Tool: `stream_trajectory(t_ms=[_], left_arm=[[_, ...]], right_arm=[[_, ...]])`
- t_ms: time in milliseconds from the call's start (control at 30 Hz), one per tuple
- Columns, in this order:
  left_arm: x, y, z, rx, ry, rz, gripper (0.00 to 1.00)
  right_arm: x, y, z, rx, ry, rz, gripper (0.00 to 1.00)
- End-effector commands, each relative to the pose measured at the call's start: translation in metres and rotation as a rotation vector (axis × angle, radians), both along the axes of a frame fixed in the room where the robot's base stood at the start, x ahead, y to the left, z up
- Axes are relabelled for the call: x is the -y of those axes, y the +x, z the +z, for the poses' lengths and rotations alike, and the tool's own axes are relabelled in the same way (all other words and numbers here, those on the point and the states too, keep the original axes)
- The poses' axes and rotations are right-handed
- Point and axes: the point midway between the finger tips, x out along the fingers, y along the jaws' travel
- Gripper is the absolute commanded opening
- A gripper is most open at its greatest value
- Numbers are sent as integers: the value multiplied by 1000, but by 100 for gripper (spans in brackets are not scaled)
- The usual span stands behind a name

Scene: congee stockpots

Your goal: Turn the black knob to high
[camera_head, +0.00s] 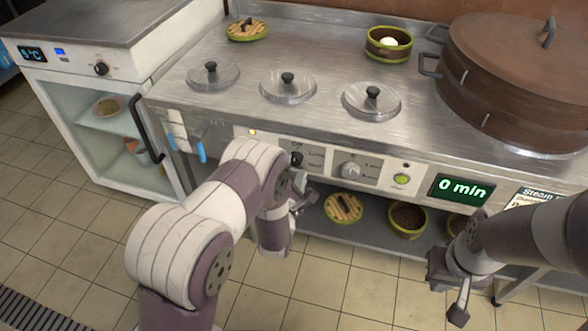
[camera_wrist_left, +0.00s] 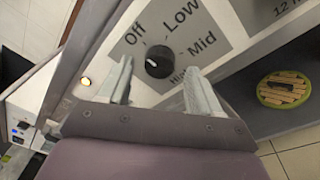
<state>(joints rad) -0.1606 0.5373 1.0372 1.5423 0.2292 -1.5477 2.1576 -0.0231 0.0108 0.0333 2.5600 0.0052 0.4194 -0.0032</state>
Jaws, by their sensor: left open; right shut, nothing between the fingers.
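The black knob (camera_wrist_left: 159,62) sits on a grey dial plate marked Off, Low, Mid and a partly covered fourth label starting "Hi". Its white pointer mark is on its left side, on the Off side. The knob also shows in the head view (camera_head: 296,159), close to my left arm. My left gripper (camera_wrist_left: 158,74) is open, with one finger on either side of the knob; I cannot tell whether either touches it. It also shows in the head view (camera_head: 297,191), partly hidden by my arm. My right gripper (camera_head: 457,296) is shut and empty, in front of the lower shelf.
A silver knob (camera_head: 350,170), a green button (camera_head: 402,180) and a "0 min" display (camera_head: 461,189) lie along the panel to the right. Blue-handled taps (camera_head: 201,148) are to the left. A lower shelf (camera_head: 375,238) holds bamboo steamers. A large brown pot (camera_head: 515,85) stands on the counter.

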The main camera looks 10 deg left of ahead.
Motion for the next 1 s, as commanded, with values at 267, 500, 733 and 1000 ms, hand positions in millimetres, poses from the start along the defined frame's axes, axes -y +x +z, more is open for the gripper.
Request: stream_trajectory(t_ms=[267,500,733,1000], left_arm=[[-1,16,0,-1,0,0,64],[-1,16,0,-1,1,0,32],[-1,15,0,0,3,0,8],[-1,15,-1,2,74,0,8]], right_arm=[[0,0,-3,0,0,0,0],[0,0,-3,0,0,0,0],[0,0,-3,0,0,0,0],[0,0,-5,0,0,0,0]])
